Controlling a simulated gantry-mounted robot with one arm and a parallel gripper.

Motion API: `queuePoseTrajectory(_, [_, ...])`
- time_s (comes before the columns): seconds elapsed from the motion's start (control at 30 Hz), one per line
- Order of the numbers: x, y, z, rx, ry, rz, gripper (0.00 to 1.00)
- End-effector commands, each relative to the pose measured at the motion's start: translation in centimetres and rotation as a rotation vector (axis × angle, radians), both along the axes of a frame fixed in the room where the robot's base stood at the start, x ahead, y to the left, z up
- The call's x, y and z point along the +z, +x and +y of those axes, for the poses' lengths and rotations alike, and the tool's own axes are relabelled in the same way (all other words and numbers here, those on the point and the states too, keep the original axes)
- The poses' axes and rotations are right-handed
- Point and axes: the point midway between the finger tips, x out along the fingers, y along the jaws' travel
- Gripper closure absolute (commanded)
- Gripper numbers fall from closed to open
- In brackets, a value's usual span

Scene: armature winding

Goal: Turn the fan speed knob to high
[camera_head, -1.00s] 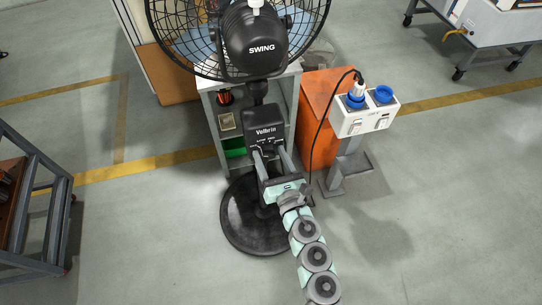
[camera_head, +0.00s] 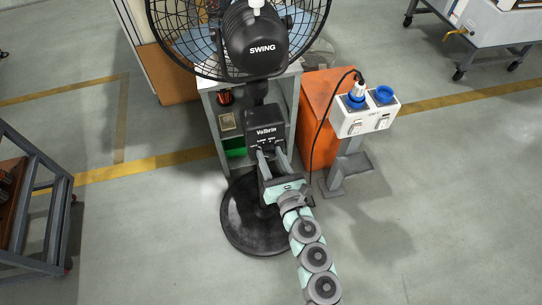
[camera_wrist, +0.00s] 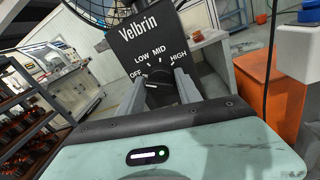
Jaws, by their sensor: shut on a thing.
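The black fan control box (camera_head: 265,128), marked Velbrin, stands below the fan head. Its face in the wrist view (camera_wrist: 152,40) has the labels OFF, LOW, MID and HIGH in an arc. The black speed knob (camera_wrist: 161,94) sits below the labels. Its white mark seems to be on the left side, toward OFF, but is small. My gripper (camera_head: 271,154) reaches up to the box from below. In the wrist view its two grey fingers (camera_wrist: 162,90) are shut on the knob, one on each side. The knob is hidden in the head view.
The fan cage (camera_head: 190,40) and fan head (camera_head: 253,45) are above the box. The round black base (camera_head: 240,225) is below. An orange cabinet (camera_head: 320,95), a socket post (camera_head: 362,118) and a black cable stand to the right. Open floor lies left and right.

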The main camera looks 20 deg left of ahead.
Motion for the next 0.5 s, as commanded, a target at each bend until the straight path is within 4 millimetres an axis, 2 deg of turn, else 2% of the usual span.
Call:
queuePoseTrajectory(0.27, [-0.19, 0.1, -0.18, -0.004, 0.077, 0.061, 0.99])
queuePoseTrajectory(0.5, [-0.28, 0.14, -0.24, -0.005, 0.23, 0.18, 0.99])
